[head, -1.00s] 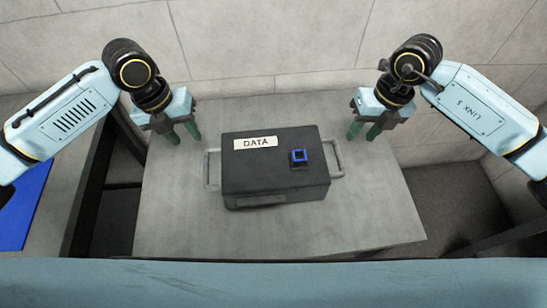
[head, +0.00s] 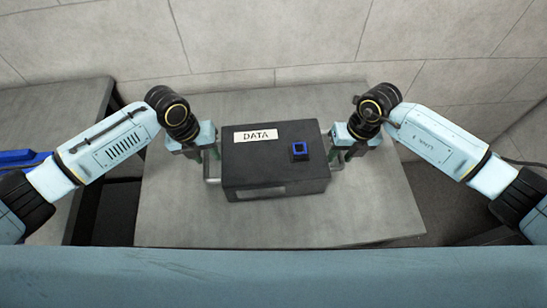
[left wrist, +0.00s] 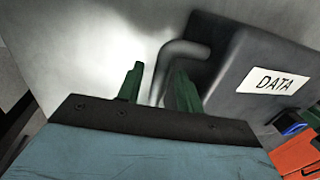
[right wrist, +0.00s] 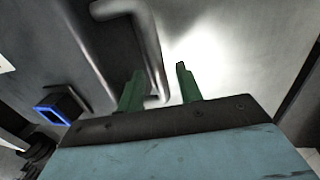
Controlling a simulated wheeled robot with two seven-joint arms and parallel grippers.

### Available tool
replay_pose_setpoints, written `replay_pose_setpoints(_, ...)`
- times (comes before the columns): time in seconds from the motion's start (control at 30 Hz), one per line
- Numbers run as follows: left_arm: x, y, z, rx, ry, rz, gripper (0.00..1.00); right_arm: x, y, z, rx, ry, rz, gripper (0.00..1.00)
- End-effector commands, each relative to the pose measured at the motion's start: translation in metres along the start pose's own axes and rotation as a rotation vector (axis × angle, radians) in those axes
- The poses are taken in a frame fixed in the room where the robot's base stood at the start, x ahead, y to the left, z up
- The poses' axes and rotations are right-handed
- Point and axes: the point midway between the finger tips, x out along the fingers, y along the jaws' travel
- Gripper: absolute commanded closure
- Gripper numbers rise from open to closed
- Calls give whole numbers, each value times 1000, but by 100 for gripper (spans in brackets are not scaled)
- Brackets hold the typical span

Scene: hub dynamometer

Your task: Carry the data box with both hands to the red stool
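The data box (head: 270,170) is a dark grey case with a white DATA label, a small blue-rimmed square on top and a grey handle at each end. It sits flat on a grey table. My left gripper (head: 205,152) is open at the left handle; in the left wrist view its green fingers (left wrist: 158,85) stand either side of the handle bar (left wrist: 165,75). My right gripper (head: 342,152) is open at the right handle; its fingers (right wrist: 160,88) straddle that bar (right wrist: 150,50). No red stool shows in the head view.
The grey table (head: 280,225) has free room before and behind the box. A second grey table (head: 55,110) stands at left across a dark gap, with something blue (head: 20,157) on it. A wall rises behind. An unidentified orange-red surface (left wrist: 296,150) shows in the left wrist view.

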Motion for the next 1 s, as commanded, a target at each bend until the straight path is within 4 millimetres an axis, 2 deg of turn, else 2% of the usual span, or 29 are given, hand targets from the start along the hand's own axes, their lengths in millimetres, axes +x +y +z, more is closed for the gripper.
replay_pose_setpoints(0.13,8,0,0,0,1,0,64,8,0,0,1,0,0,64)
replay_pose_setpoints(0.43,9,0,0,0,0,0,64,9,0,0,0,0,0,64)
replay_pose_setpoints(0.7,9,0,0,0,0,0,99,9,0,0,0,0,0,100)
replay_pose_setpoints(1.0,9,0,0,0,0,0,100,8,0,0,0,-1,0,100)
